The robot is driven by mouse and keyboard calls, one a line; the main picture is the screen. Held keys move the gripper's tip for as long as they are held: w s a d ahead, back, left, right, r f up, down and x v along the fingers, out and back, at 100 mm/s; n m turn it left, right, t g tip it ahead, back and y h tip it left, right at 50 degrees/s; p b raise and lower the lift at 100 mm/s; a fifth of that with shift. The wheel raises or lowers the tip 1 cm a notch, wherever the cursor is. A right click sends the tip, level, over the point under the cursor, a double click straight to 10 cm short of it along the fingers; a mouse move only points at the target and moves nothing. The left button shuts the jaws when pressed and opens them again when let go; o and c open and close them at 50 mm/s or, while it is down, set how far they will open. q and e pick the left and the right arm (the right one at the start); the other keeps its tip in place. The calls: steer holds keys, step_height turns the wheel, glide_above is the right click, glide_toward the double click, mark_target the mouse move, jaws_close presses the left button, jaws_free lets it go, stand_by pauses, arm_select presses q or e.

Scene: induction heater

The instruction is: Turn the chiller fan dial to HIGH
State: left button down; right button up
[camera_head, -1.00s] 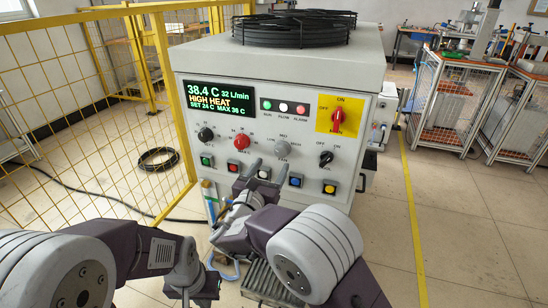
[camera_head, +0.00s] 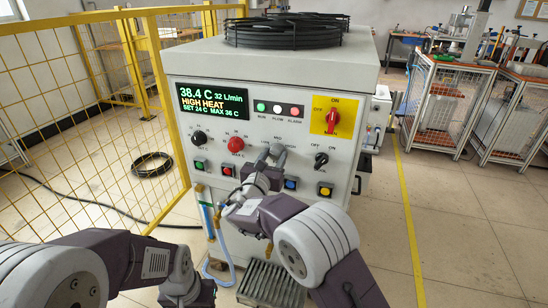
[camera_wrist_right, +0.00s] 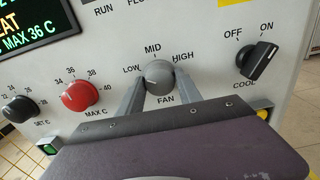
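The grey fan dial (camera_wrist_right: 159,76) sits on the chiller's front panel, under the labels LOW, MID and HIGH and above FAN. Its pointer direction is hard to make out. My right gripper (camera_wrist_right: 160,82) is at the dial, one finger on each side of it. The fingers stand apart with the dial between them; I cannot tell whether they touch it. In the head view the right gripper (camera_head: 269,156) largely covers the dial. My left gripper (camera_head: 201,294) is low at the lower left, away from the panel, and its fingers are not clear.
The red MAX C dial (camera_wrist_right: 79,96) is left of the fan dial, and the black COOL switch (camera_wrist_right: 259,61) is right. Coloured push buttons line the panel below. The display (camera_head: 213,101) reads HIGH HEAT. A yellow mesh fence (camera_head: 95,140) stands at left.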

steer(key=shift+f+m+b, duration=0.25)
steer(key=shift+m+b, duration=0.25)
steer(key=shift+b, duration=0.35)
steer(key=m+b, duration=1.3)
steer(key=b, duration=0.2)
steer(key=shift+b, duration=0.35)
steer(key=m+b, duration=0.3)
steer(key=m, duration=0.1)
steer(key=shift+m+b, duration=0.3)
steer(key=shift+m, duration=0.1)
steer(key=shift+m+b, duration=0.7)
steer(key=shift+m, duration=0.5)
steer(key=shift+r+m+b, duration=0.15)
steer(key=shift+m+b, duration=0.4)
steer(key=shift+m, duration=0.95)
steer(key=o, duration=1.4)
steer(key=shift+c, duration=0.2)
